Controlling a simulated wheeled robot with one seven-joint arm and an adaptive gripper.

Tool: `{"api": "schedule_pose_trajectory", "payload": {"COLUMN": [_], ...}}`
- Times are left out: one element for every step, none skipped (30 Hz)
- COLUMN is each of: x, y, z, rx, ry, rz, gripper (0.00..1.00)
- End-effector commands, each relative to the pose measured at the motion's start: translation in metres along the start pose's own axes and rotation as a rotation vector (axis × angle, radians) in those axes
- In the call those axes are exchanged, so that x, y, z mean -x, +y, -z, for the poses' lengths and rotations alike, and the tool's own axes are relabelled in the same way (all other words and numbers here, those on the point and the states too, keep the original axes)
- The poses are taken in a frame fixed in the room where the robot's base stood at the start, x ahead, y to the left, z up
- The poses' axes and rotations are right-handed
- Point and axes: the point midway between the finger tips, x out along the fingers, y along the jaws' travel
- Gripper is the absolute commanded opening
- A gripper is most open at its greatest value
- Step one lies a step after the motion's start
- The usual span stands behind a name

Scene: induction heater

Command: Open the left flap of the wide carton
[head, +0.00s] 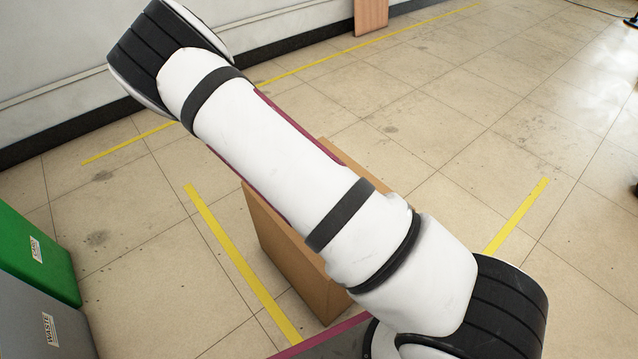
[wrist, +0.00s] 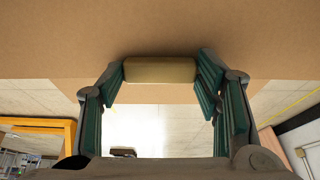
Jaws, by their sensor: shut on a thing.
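The wide carton (head: 280,240) stands on the floor behind my arm in the head view. My arm hides most of its top, so I cannot see there how its flaps stand. In the wrist view its brown cardboard (wrist: 160,28) fills the upper part. A short tan block-like piece (wrist: 160,70) shows against the cardboard, probably a grip on the flap. My gripper (wrist: 160,76) has one finger at each side of this piece and is shut on it. My gripper is not visible in the head view.
Green (head: 35,250) and grey (head: 40,315) bins stand at the left. Yellow floor lines (head: 240,262) run near the carton. Open tiled floor lies beyond and to the right. An orange frame (wrist: 50,125) shows at the left of the wrist view.

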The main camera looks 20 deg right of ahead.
Motion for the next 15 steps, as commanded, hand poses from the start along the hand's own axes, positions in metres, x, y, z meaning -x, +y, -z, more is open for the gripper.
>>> {"api": "schedule_pose_trajectory", "payload": {"x": [0.007, 0.009, 0.012, 0.015, 0.017, 0.02, 0.022, 0.025, 0.028, 0.03, 0.032, 0.035, 0.037, 0.039, 0.042], "y": [-0.001, -0.001, -0.001, -0.002, -0.002, -0.002, -0.002, -0.002, -0.002, -0.002, -0.001, -0.001, -0.001, -0.002, -0.001], "z": [0.001, 0.0, -0.001, -0.002, -0.002, -0.003, -0.004, -0.006, -0.009, -0.011, -0.012, -0.013, -0.015, -0.016, -0.018], "rx": [0.002, 0.0, 0.0, 0.0, -0.001, -0.001, -0.001, -0.001, 0.005, 0.008, 0.008, 0.008, 0.01, 0.009, 0.01], "ry": [0.011, 0.008, 0.006, 0.006, 0.006, 0.005, 0.005, 0.004, 0.018, 0.036, 0.053, 0.074, 0.089, 0.105, 0.127], "rz": [0.002, 0.002, 0.002, 0.002, 0.002, 0.002, 0.002, 0.002, 0.001, 0.001, 0.0, 0.001, 0.001, 0.002, 0.002], "gripper": [0.08, 0.08, 0.08, 0.08, 0.08, 0.08, 0.08, 0.08, 0.08, 0.08, 0.08, 0.08, 0.08, 0.08, 0.08]}}
